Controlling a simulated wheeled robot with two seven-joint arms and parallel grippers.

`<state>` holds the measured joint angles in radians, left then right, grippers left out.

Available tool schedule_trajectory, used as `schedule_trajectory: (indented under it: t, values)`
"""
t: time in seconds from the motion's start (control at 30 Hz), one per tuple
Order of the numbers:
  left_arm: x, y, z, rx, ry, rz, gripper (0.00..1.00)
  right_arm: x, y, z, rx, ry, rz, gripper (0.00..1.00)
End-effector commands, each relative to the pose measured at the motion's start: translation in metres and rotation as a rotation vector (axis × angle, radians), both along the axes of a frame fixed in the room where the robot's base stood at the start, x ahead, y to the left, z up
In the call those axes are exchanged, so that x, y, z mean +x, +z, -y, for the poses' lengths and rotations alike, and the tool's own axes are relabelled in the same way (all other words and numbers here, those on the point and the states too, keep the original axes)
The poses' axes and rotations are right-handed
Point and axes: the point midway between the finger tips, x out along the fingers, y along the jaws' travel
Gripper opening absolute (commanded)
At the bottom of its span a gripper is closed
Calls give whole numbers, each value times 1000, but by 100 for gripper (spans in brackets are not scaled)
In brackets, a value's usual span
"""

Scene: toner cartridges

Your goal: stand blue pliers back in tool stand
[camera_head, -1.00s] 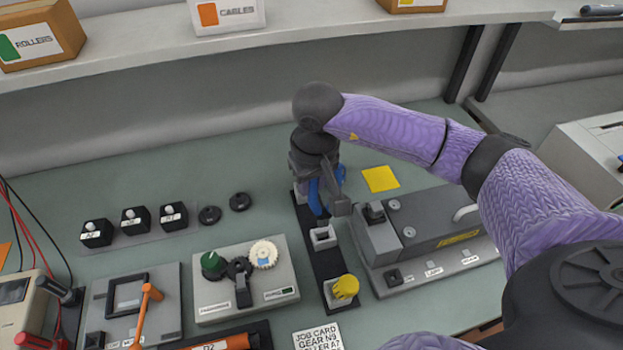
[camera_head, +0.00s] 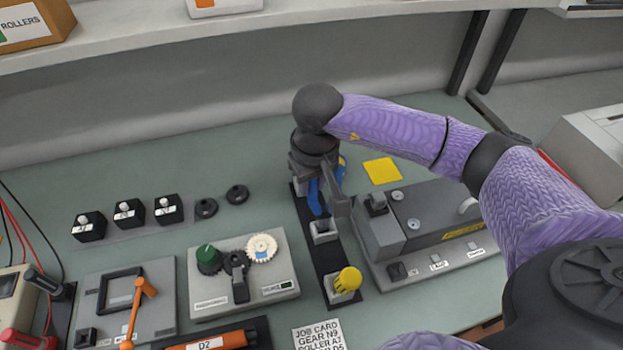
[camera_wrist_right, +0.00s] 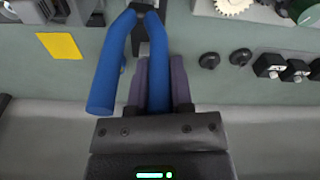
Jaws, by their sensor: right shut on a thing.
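The blue pliers (camera_head: 314,197) are upright under my right gripper in the head view, above the black tool stand (camera_head: 321,259). My right gripper (camera_head: 328,193) is shut on one blue handle. In the right wrist view the gripper (camera_wrist_right: 160,85) has its fingers around one handle of the pliers (camera_wrist_right: 108,75), and the other handle splays free. The pliers' lower end is at a grey socket of the stand; whether it is inside I cannot tell. The front socket holds a yellow-handled tool (camera_head: 347,281). My left gripper is not in view.
A grey machine (camera_head: 430,230) stands close right of the tool stand. A gear panel (camera_head: 243,272) stands to its left. A yellow note (camera_head: 382,171) lies behind the machine. Black switch blocks (camera_head: 130,213) sit further left. A shelf runs along the back.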

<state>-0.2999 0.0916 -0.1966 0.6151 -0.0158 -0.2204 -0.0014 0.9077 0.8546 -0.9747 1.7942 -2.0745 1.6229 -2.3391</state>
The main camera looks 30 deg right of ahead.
Motion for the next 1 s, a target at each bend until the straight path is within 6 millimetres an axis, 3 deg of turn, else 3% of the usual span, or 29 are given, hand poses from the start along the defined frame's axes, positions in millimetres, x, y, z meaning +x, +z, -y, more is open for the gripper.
schedule_trajectory:
  t: [0.7, 1.0]
  values:
    - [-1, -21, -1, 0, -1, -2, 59, 0, -23, 0, 0, 0, 0, 0]
    - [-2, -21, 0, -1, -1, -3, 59, 0, -23, 0, 0, 0, 0, 0]
